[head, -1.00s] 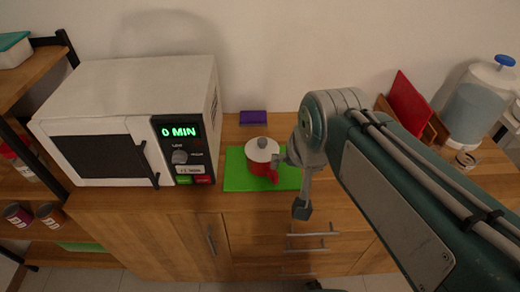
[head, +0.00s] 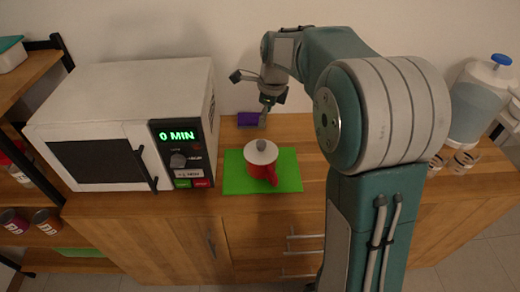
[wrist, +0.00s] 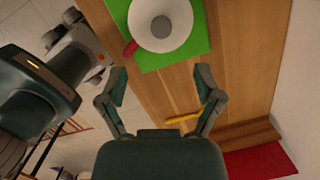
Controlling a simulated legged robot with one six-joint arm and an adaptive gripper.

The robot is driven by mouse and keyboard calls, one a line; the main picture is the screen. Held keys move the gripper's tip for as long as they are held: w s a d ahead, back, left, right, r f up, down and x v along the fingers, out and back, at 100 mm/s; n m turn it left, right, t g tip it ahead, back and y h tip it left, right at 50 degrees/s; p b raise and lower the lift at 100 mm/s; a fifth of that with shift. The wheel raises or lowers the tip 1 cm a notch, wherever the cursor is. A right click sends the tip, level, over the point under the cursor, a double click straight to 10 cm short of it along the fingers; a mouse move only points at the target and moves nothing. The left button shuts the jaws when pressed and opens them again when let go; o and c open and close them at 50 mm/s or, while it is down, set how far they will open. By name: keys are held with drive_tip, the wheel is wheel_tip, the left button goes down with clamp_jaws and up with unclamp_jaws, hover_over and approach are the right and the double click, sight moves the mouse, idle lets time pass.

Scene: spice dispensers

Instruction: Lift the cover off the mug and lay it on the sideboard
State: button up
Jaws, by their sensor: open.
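The red mug (head: 264,174) stands upright on a green board (head: 235,180) on the wooden sideboard (head: 150,203). Its white round cover (head: 251,154) with a grey knob sits on top. In the wrist view, the cover (wrist: 182,37) lies beyond my fingertips near the top edge, with the red handle (wrist: 130,48) at its lower left. My gripper (head: 250,98) is open and empty, above and behind the mug in the head view. Its spread fingers show in the wrist view (wrist: 161,83), apart from the cover.
A white microwave (head: 120,85) stands left of the board. A purple block (head: 247,119) lies behind it, near my gripper. A water jug (head: 478,105) stands at the right. A yellow object (wrist: 182,117) and a red panel (wrist: 262,163) show in the wrist view.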

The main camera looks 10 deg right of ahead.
sight(261, 142)
drive_tip(key=shift+w+f+m, duration=0.4)
drive_tip(key=shift+w+f, duration=0.05)
drive_tip(key=shift+f, duration=0.15)
drive_tip(key=f, duration=0.4)
drive_tip(key=shift+w+a+f, duration=0.15)
drive_tip(key=shift+a+f, duration=0.1)
drive_tip(key=shift+f, duration=0.15)
drive_tip(key=f, duration=0.5)
drive_tip(key=shift+a+f, duration=0.2)
drive_tip(key=shift+f, duration=0.1)
clamp_jaws()
